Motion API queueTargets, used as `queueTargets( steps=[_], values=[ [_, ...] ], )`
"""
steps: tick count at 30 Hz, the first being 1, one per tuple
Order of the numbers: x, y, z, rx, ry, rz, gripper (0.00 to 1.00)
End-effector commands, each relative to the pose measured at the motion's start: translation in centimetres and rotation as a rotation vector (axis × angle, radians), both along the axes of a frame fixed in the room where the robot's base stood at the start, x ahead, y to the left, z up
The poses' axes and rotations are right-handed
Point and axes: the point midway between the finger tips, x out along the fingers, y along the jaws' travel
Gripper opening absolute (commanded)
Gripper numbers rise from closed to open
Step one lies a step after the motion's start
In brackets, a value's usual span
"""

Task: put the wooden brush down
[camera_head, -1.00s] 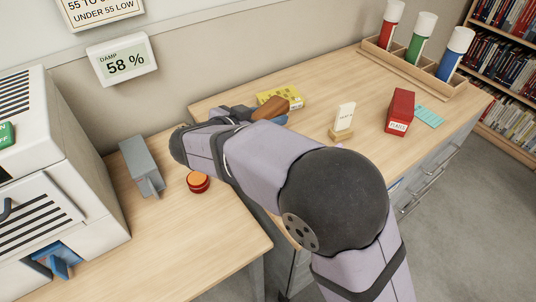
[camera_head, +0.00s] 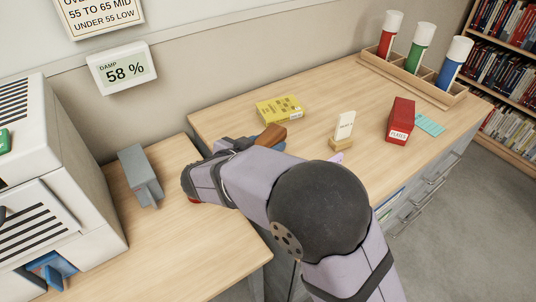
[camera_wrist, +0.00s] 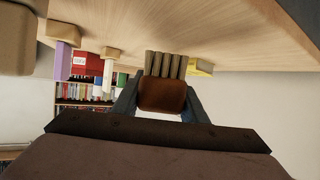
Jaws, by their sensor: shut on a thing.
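The wooden brush (camera_head: 271,136) shows as a brown wooden end poking out beyond my gripper (camera_head: 262,146), over the left part of the right-hand desk. In the wrist view its brown wooden body (camera_wrist: 162,95) sits between the two fingers of my gripper (camera_wrist: 161,108), which is shut on it. Its pale ribbed bristles (camera_wrist: 165,65) point toward the wooden desktop (camera_wrist: 210,35). I cannot tell whether the bristles touch the desktop. My arm hides part of the brush in the head view.
A yellow box (camera_head: 280,109) lies behind the brush. To the right stand a white card in a wooden holder (camera_head: 343,130), a lilac thing (camera_head: 337,158) and a red box (camera_head: 400,120). A rack of tubes (camera_head: 412,72) is farther back. Desktop between them is bare.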

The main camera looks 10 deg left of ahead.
Motion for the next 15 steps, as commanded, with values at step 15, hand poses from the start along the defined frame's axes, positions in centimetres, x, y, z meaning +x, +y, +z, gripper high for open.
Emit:
queueTargets(
  steps=[15],
  values=[
    [0.0, 0.0, -3.7, 0.0, 0.0, 0.001, 0.09]
  ],
)
